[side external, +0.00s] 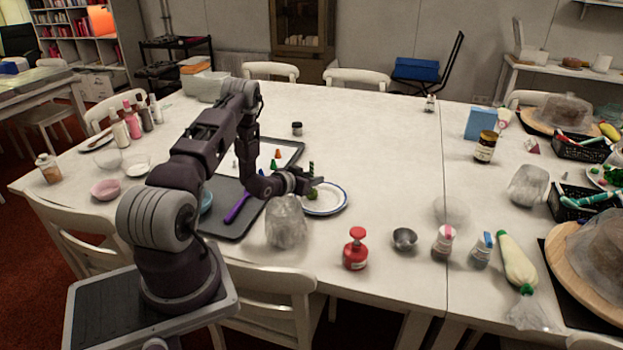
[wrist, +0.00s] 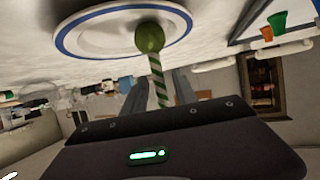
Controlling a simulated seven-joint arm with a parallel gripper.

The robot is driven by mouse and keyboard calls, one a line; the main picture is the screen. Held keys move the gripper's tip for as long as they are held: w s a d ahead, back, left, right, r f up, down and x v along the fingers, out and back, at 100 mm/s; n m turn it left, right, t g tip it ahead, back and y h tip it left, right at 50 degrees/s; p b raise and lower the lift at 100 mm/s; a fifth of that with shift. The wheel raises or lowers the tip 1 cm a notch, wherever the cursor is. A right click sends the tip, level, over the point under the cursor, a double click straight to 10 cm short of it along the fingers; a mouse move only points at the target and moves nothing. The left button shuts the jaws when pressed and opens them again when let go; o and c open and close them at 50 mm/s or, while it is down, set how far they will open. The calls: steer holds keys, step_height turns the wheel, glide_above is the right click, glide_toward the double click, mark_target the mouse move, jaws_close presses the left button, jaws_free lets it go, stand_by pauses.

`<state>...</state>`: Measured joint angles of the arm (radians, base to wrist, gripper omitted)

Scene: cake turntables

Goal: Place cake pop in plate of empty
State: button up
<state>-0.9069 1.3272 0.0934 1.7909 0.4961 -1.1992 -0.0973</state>
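The cake pop has a green ball (wrist: 149,38) and a green-and-white striped stick (wrist: 158,78). In the side external view it stands ball down, stick up, with the ball (side external: 312,195) at the plate's left part. The white plate with a blue rim (side external: 335,206) holds nothing else visible; it also shows at the top of the wrist view (wrist: 85,45). My gripper (side external: 312,183) is low beside the plate's left edge. In the wrist view its two fingers (wrist: 162,88) stand apart on either side of the stick, with a gap visible. Exact contact of ball and plate is unclear.
A dark tray with a purple tool (side external: 237,208) lies left of the plate. A tray with small coloured cones (side external: 277,153) is behind. A clear covered lump (side external: 286,224) stands in front, and a red dispenser (side external: 355,250) front right.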

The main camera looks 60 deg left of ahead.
steer(key=shift+s+r, duration=0.15)
steer(key=shift+r, duration=0.05)
steer(key=v, duration=1.1)
steer(key=w+d+r+m+g+h, duration=0.1)
steer(key=w+d+r, duration=0.2)
steer(key=r, duration=0.3)
steer(key=w+d+r+m+g, duration=0.1)
steer(key=w+d+r, duration=0.15)
steer(key=r, duration=0.25)
steer(key=d+r+m+g, duration=0.1)
steer(key=d+r, duration=0.9)
steer(key=s+d+r+m+g+h, duration=0.1)
steer(key=s+d+r, duration=0.2)
steer(key=s+d, duration=0.25)
steer(key=s+d+r+g+h, duration=0.1)
steer(key=s+d+r+h, duration=0.1)
steer(key=s+d+r, duration=0.3)
steer(key=s+d+f+m+g+h, duration=0.1)
steer(key=s+d+h, duration=0.1)
steer(key=s+d, duration=0.8)
steer(key=s, duration=0.3)
steer(key=shift+f+g, duration=0.25)
steer(key=shift+g, duration=0.05)
